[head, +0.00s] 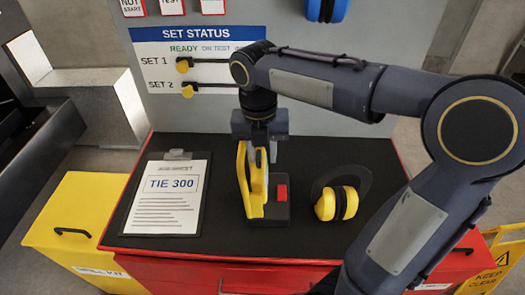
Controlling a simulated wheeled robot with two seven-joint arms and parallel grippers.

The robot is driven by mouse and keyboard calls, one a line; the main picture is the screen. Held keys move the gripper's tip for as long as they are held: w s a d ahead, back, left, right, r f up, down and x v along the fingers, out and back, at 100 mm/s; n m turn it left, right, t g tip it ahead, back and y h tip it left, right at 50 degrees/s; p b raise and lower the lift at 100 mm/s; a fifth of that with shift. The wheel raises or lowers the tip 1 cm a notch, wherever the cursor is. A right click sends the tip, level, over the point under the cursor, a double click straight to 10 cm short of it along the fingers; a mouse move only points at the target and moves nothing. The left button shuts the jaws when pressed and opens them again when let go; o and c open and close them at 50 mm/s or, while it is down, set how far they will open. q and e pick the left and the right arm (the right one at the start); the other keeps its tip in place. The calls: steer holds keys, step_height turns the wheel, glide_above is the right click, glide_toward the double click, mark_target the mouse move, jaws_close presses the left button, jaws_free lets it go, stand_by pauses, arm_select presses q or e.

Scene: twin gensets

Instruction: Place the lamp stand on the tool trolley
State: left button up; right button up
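The lamp stand (257,190), a yellow upright frame on a dark base with a red block, is over the black top of the red tool trolley (320,242). It appears upright, with its base at or just above the mat; I cannot tell whether they touch. My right gripper (262,157) points down from above at the upper part of the yellow frame. Its fingers are partly hidden against the frame, so I cannot tell whether they are closed on it. My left gripper is out of view.
A clipboard marked TIE 300 (170,195) lies left on the trolley top. Yellow ear defenders (337,203) lie to the right. A yellow bin (75,215) is at left and a yellow sign (500,262) at right.

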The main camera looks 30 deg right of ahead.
step_height(320, 180, up, 11)
steer(key=p, duration=0.1)
steer(key=s+f+m+t+y, duration=0.1)
steer(key=s+f+m, duration=0.3)
steer(key=m, duration=0.6)
steer(key=s+a+f+m+t+y, duration=0.1)
steer(key=s+f+m+t, duration=0.2)
steer(key=m, duration=0.8)
steer(key=s+a+f+m+t+y, duration=0.1)
steer(key=s+f+m+t+y, duration=0.1)
steer(key=s+f+m, duration=0.5)
steer(key=s+m, duration=0.1)
steer(key=m, duration=0.2)
steer(key=shift+a+f, duration=0.15)
steer(key=shift+a, duration=0.05)
